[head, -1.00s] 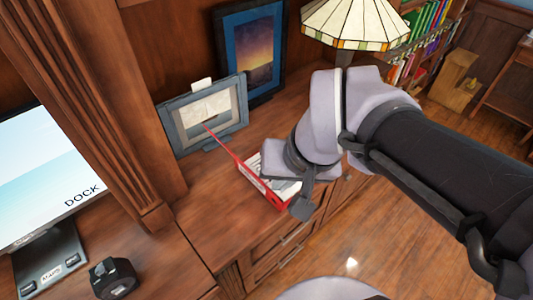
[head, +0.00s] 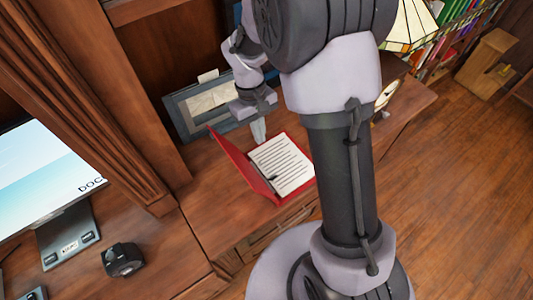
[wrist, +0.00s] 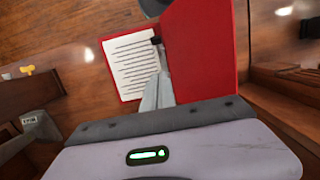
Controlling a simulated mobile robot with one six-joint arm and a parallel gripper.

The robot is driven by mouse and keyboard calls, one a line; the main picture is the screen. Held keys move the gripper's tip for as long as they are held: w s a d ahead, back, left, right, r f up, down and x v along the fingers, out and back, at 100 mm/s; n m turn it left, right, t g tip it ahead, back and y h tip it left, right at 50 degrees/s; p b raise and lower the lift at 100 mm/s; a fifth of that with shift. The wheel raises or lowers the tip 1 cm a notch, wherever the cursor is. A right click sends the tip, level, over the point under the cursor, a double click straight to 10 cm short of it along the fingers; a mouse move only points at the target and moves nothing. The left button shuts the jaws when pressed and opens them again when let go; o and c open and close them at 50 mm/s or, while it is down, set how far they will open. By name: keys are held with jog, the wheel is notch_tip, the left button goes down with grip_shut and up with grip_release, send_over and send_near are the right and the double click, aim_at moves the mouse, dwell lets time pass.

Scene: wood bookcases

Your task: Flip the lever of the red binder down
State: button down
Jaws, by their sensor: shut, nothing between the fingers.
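The red binder (head: 233,160) lies open on the wooden desk, its cover tilted up on the left and a lined white page (head: 283,160) on the right. It also shows in the wrist view, with the red cover (wrist: 205,50) right of the page (wrist: 130,65). A small black lever (wrist: 155,41) sits at the page's edge near the cover; it also shows small in the head view (head: 273,178). Its exact tilt is hard to tell. My gripper (head: 258,140) is shut and empty over the page's far edge. In the wrist view its fingertips (wrist: 163,54) appear just short of the lever; contact is unclear.
A grey picture frame (head: 212,105) stands behind the binder, close to my gripper. A monitor (head: 50,175) and a black device (head: 122,259) are at the left. A wooden pillar (head: 95,110) rises left of the binder. The desk's front edge is near the binder.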

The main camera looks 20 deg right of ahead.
jog(key=s+f+b, duration=0.1)
jog(key=f, duration=0.2)
jog(key=s+d+f+b, duration=0.1)
jog(key=s+f+b, duration=0.1)
jog(key=f, duration=0.2)
jog(key=s+f+b, duration=0.1)
jog(key=f, duration=0.3)
jog(key=shift+s+d+b, duration=0.15)
jog(key=shift+d+b, duration=0.1)
jog(key=shift+b, duration=0.05)
jog(key=shift+s, duration=0.3)
jog(key=shift+w+d+f, duration=0.1)
